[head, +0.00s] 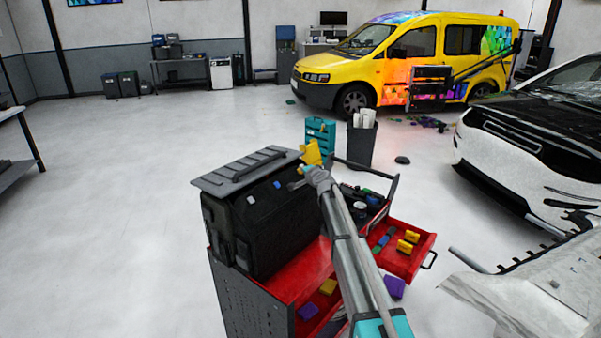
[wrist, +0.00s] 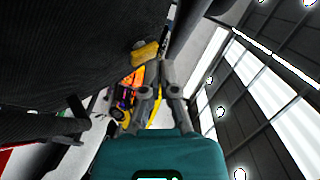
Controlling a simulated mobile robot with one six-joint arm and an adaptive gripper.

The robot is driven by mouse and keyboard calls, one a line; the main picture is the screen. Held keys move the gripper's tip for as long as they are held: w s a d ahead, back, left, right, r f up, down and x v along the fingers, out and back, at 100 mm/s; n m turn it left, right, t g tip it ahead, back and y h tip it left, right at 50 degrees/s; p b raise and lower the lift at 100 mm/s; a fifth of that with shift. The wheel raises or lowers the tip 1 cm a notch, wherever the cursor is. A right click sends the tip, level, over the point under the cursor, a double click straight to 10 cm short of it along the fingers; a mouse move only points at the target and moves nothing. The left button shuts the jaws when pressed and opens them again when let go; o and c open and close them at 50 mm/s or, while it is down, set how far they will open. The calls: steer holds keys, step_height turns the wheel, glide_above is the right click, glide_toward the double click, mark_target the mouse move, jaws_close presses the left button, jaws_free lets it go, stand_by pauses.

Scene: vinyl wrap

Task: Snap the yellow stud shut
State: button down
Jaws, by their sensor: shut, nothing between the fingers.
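A black case (head: 270,225) with a raised grey lid panel (head: 250,170) stands on a red tool cart (head: 315,265). A yellow piece, which may be the yellow stud, shows at the case's far right corner in the head view (head: 311,153). In the wrist view a yellow piece (wrist: 145,52) sits against the dark case wall (wrist: 80,45), just left of my fingertips. My gripper (wrist: 163,68) is shut and empty. A small gap seems to separate it from the yellow piece; I cannot tell its depth. In the head view my wrist mostly hides the fingers.
A red drawer (head: 405,262) with yellow and blue blocks juts out right of my arm. A grey bin (head: 361,145) and a teal cabinet (head: 320,130) stand behind the cart. A yellow van (head: 405,55) and a white car (head: 530,130) are farther off. The left floor is open.

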steer(key=shift+w+a+f+b, duration=0.2)
steer(key=shift+a+f+b, duration=0.1)
steer(key=shift+f+b, duration=0.1)
stand_by(0.9)
steer(key=shift+d+r, duration=0.1)
steer(key=shift+r, duration=0.1)
steer(key=shift+s+d+r+p, duration=0.4)
steer(key=shift+r+p, duration=0.15)
steer(key=shift+p, duration=0.2)
steer(key=shift+d+r, duration=0.1)
steer(key=shift+r, duration=0.05)
steer(key=shift+s+d+r+p, duration=0.3)
steer(key=shift+d+r+p, duration=0.1)
steer(key=shift+r+p, duration=0.25)
steer(key=shift+s+d+r+p, duration=0.3)
steer(key=shift+d+r+p, duration=0.1)
steer(key=shift+r+p, duration=0.2)
steer(key=shift+s+d+r+p, duration=0.3)
steer(key=shift+d+r+p, duration=0.1)
steer(key=shift+r+p, duration=0.25)
steer(key=shift+s+f, duration=0.1)
steer(key=shift+f, duration=0.1)
